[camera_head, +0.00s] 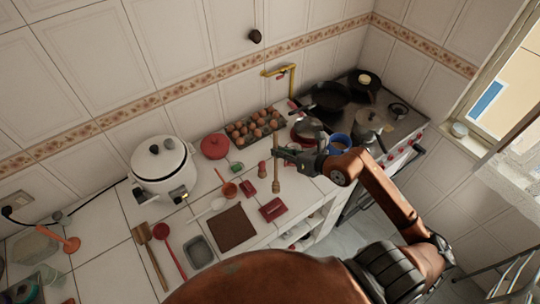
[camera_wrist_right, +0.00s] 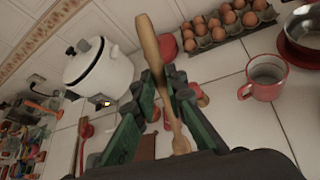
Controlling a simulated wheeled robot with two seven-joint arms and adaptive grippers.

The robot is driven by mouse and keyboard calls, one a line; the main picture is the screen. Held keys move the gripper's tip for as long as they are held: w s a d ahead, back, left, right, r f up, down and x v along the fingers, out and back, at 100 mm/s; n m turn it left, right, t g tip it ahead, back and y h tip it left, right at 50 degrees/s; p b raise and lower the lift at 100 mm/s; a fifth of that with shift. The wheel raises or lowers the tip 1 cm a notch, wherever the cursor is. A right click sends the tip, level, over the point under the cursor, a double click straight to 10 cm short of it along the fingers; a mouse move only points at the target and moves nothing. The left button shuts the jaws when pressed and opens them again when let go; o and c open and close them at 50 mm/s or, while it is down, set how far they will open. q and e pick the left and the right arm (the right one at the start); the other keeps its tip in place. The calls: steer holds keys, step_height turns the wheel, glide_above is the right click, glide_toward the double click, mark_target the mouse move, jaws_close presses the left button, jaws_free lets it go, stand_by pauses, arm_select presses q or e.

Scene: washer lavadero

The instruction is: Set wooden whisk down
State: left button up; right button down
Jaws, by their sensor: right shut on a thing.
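The wooden whisk (camera_head: 276,178) is a long, light-brown stick with a thicker lower end in the head view. My right gripper (camera_head: 282,153) is shut on its shaft and holds it near upright over the tiled counter (camera_head: 200,255). I cannot tell whether its lower end touches the counter. In the right wrist view the whisk (camera_wrist_right: 148,40) runs between the green fingers of my right gripper (camera_wrist_right: 165,85), its ends showing above and below them. My left gripper is not in view.
An egg tray (camera_head: 253,129), a red pot (camera_head: 215,146) and a white rice cooker (camera_head: 162,165) stand behind. A brown board (camera_head: 229,229) and a small red box (camera_head: 272,209) lie in front. A red mug (camera_wrist_right: 266,76) stands to the right. Bare tiles show between things.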

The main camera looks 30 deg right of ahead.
steer(key=w+f, duration=0.5)
steer(key=f, duration=0.4)
steer(key=shift+a+f, duration=0.3)
steer(key=shift+a, duration=0.15)
steer(key=c, duration=2)
jaws_free()
steer(key=shift+w+p, duration=0.1)
steer(key=shift+p, duration=0.2)
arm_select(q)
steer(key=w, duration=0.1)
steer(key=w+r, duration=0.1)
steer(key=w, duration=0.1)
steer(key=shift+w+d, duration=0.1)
arm_select(e)
steer(key=shift+o, duration=0.2)
steer(key=shift+r, duration=0.1)
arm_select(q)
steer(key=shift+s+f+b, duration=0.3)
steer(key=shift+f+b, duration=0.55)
arm_select(e)
steer(key=v, duration=1.2)
steer(key=shift+r, duration=0.2)
